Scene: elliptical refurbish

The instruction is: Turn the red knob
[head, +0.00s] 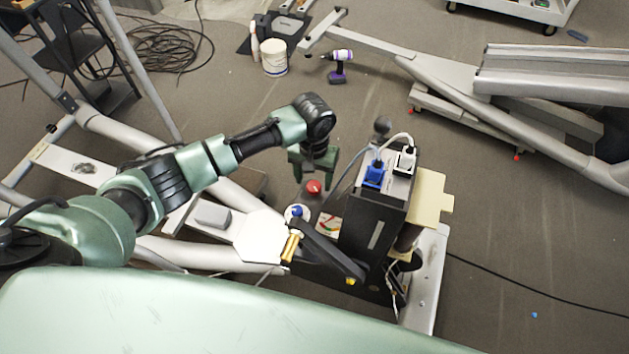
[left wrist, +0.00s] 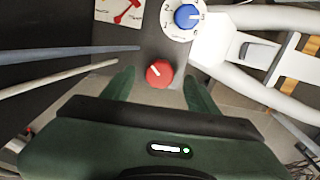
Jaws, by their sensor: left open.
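The red knob (head: 314,187) sits on a dark panel of the machine, just below my left gripper (head: 314,170) in the head view. In the left wrist view the red knob (left wrist: 159,73) has a white pointer mark and lies between the tips of the two green fingers (left wrist: 167,80). The fingers are apart and open. I cannot tell whether they are level with the knob or touching it. My right gripper is not in view.
A blue knob (left wrist: 187,16) on a white numbered dial sits beside the red knob. A black box with blue and white plugs (head: 374,174) stands to the right, with cables near my gripper. A purple drill (head: 338,68) and a white bucket (head: 274,58) stand on the floor behind.

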